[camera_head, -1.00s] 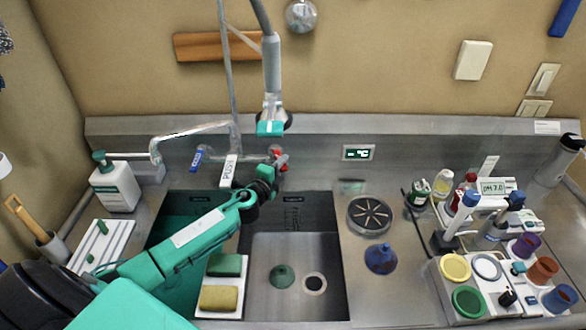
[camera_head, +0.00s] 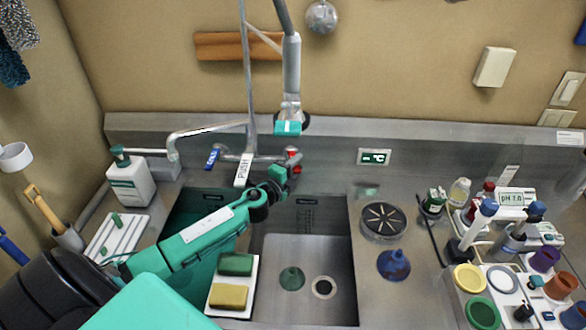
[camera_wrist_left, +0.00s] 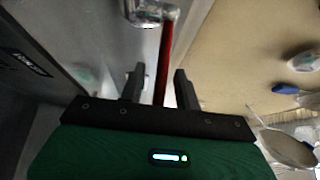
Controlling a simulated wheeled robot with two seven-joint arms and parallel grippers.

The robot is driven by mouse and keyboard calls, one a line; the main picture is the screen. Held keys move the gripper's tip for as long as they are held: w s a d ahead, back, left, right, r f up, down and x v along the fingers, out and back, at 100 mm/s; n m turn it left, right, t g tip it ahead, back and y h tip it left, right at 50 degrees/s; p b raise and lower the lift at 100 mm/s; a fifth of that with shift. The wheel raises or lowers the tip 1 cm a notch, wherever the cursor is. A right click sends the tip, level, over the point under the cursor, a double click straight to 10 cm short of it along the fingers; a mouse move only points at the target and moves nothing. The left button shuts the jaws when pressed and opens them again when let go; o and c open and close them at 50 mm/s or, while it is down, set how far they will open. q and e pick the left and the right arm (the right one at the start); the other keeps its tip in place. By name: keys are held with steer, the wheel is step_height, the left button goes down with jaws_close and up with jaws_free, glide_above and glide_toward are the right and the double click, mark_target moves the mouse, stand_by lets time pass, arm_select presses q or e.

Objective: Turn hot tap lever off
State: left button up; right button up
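The red hot tap lever (camera_wrist_left: 165,60) shows in the left wrist view as a thin red bar running from a metal tap fitting (camera_wrist_left: 150,10) down between my left gripper's fingers. My left gripper (camera_wrist_left: 158,88) is open, with one dark finger on each side of the lever and gaps visible; contact cannot be told. In the head view my left gripper (camera_head: 290,170) is at the wall tap, just below the red part of the tap (camera_head: 293,154), and hides some of it. My right gripper is not in view.
A blue lever (camera_head: 212,158) and a white PUSH tag (camera_head: 243,169) are left of my gripper. A grey hose with a teal end (camera_head: 288,128) hangs above it. The sink (camera_head: 300,255) lies below. A soap bottle (camera_head: 130,180) stands left; several bottles and cups crowd the right counter.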

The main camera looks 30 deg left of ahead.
arm_select(q)
steer(key=shift+s+f, duration=0.15)
steer(key=shift+s, duration=0.35)
steer(key=s+b, duration=0.4)
steer(key=s, duration=0.8)
steer(key=shift+s, duration=0.4)
steer(key=shift+a, duration=0.1)
